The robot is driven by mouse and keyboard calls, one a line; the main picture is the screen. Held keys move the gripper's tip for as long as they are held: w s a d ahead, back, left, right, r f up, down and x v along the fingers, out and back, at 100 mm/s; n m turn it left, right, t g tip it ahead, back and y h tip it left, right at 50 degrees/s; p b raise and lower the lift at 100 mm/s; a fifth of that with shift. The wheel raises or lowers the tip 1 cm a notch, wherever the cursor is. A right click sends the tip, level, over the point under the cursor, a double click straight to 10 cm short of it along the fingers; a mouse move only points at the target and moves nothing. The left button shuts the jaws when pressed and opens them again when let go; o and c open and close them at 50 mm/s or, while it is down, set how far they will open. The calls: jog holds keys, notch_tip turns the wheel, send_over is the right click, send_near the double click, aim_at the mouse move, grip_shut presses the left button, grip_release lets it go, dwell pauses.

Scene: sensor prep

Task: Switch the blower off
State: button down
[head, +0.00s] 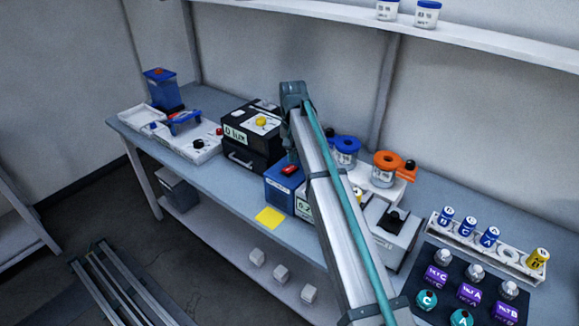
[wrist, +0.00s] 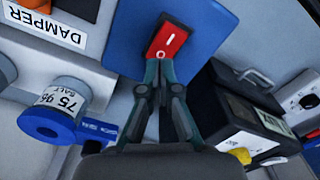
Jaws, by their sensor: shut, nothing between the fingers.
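A blue box (head: 280,192) with a red rocker switch (head: 289,170) on top stands on the bench, in the middle of the head view; I take it to be the blower. In the wrist view the switch (wrist: 168,38) shows a white I and a white O on the blue top (wrist: 205,25). My gripper (wrist: 160,66) is shut and empty, its fingertips at the O end of the switch. Whether they touch it, and which side of the rocker is down, I cannot tell. In the head view my arm partly hides the area right of the box.
A black instrument (head: 240,152) with a yellow knob stands left of the blue box. Jars with a blue ring (head: 345,144) and an orange ring (head: 388,160) stand to the right. A yellow square (head: 270,218) lies at the bench's front. A vial rack (head: 505,256) is farther right.

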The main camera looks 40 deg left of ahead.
aim_at(292, 166)
jog(key=shift+r+p, duration=1)
jog(key=shift+r, duration=1.3)
jog(key=shift+f, duration=0.1)
